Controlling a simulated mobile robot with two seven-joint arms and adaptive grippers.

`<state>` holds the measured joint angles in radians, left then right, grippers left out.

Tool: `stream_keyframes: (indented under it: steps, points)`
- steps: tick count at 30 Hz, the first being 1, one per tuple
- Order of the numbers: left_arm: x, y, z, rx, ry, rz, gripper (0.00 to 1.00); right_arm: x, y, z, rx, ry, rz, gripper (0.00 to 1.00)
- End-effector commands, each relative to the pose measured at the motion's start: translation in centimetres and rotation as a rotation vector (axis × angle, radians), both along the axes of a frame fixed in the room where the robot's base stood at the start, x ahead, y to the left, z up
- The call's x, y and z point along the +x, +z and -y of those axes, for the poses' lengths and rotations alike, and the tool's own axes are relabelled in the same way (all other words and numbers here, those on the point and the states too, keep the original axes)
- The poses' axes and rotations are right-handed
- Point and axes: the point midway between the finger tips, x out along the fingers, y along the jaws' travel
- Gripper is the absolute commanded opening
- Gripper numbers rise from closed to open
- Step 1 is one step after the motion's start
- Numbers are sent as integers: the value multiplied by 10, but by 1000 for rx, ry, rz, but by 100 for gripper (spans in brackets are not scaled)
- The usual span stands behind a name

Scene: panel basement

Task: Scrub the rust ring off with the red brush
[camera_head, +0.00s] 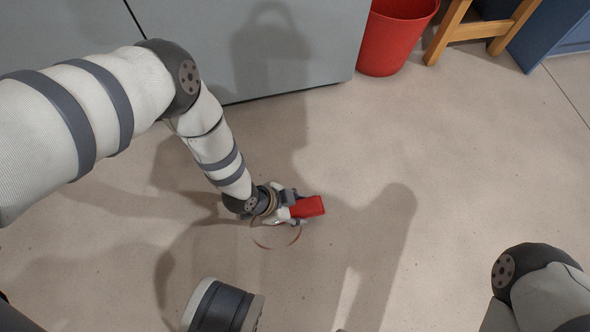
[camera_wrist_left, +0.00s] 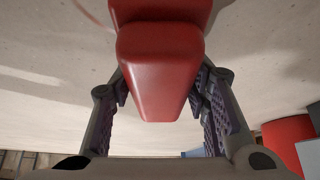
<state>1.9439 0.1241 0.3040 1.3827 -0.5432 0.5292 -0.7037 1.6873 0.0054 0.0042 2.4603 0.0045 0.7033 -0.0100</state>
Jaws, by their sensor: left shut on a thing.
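The red brush (camera_head: 308,207) is held low over the floor by my left gripper (camera_head: 292,206). In the left wrist view the red brush (camera_wrist_left: 160,65) sits between the two finger pads of my left gripper (camera_wrist_left: 163,95), which is shut on it. The rust ring (camera_head: 275,246) is a thin brown arc on the floor, just below the gripper in the head view. Its upper part is hidden by the gripper. I cannot tell whether the brush touches the floor. My right gripper is not in view; part of my right arm shows at the lower right.
A grey cabinet (camera_head: 270,50) stands at the back. A red bucket (camera_head: 393,38) is beside it at the upper right, next to a wooden stool (camera_head: 478,30) and a blue panel (camera_head: 555,35). The floor (camera_head: 470,150) to the right of the brush is clear.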

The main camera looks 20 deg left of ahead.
Motion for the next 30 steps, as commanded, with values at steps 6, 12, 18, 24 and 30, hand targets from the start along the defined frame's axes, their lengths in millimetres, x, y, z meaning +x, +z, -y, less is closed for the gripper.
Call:
stream_keyframes:
  steps: [6, 12, 18, 24, 30]
  points:
    - [0, 23, 2, -1, 0, 1, 20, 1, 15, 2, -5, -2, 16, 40]
    - [1, 42, 4, 0, 3, 1, 20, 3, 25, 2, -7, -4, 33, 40]
    - [1, 57, 5, -1, 4, 0, 20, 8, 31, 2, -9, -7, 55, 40]
    - [0, 57, 5, 0, 6, -2, 20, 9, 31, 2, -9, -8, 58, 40]
    - [2, 59, 5, 0, 11, -2, 20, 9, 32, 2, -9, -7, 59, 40]
